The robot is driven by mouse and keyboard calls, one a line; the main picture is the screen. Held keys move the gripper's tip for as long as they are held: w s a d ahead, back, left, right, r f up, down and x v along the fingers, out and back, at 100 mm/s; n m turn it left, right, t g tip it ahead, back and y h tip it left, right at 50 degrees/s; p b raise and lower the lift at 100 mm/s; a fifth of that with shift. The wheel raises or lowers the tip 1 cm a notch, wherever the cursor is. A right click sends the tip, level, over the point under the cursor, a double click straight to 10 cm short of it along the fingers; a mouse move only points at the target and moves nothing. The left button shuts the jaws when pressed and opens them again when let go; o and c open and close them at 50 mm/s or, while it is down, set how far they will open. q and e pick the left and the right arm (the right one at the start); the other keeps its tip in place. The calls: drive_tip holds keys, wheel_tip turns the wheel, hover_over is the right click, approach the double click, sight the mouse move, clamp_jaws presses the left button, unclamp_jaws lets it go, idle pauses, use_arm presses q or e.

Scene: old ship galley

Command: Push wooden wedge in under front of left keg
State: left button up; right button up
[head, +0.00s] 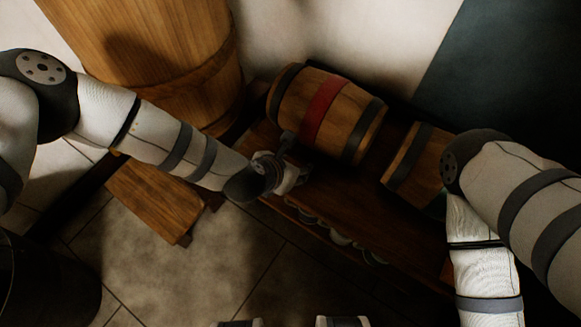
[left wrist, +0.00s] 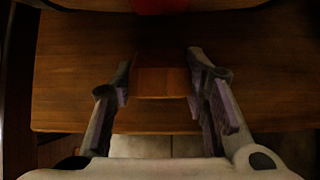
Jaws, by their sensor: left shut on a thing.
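The left keg (head: 345,118), wooden with dark hoops and a red band, lies on its side on a dark wooden shelf (head: 345,205). My left gripper (head: 290,168) is at the keg's front, low over the shelf. In the left wrist view, my left gripper (left wrist: 162,88) is shut on the wooden wedge (left wrist: 162,82), a small reddish-brown block between its fingers. The keg's underside (left wrist: 158,5) shows at the top edge of that view, beyond the wedge. Whether the wedge touches the keg I cannot tell. My right gripper is out of view.
A second keg (head: 413,160) lies to the right, partly behind my right arm. A large wooden barrel (head: 160,65) stands at the left, with a wooden stool (head: 155,200) before it. Several rounded things (head: 340,238) sit under the shelf's front edge. Tiled floor (head: 230,265) is clear.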

use_arm(q)
drive_tip(key=shift+w+d+f+b, duration=0.1)
drive_tip(key=shift+w+d+b, duration=0.25)
drive_tip(key=shift+w+d, duration=0.3)
drive_tip(key=shift+w+d+b, duration=0.3)
drive_tip(key=shift+w+d, duration=0.1)
drive_tip(key=shift+w, duration=0.35)
drive_tip(key=o, duration=0.9)
drive_tip(key=shift+w, duration=0.1)
drive_tip(key=shift+o, duration=0.2)
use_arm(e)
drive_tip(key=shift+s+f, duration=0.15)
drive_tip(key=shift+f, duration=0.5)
use_arm(q)
drive_tip(key=shift+c, duration=0.6)
drive_tip(key=s+f+p+v, duration=0.1)
drive_tip(key=p+v, duration=0.8)
drive_tip(key=v, duration=0.1)
drive_tip(key=shift+a, duration=0.35)
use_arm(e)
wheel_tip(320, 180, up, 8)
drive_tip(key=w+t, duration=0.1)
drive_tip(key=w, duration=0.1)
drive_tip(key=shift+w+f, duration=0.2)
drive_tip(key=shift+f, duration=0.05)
use_arm(q)
drive_tip(key=shift+r, duration=0.15)
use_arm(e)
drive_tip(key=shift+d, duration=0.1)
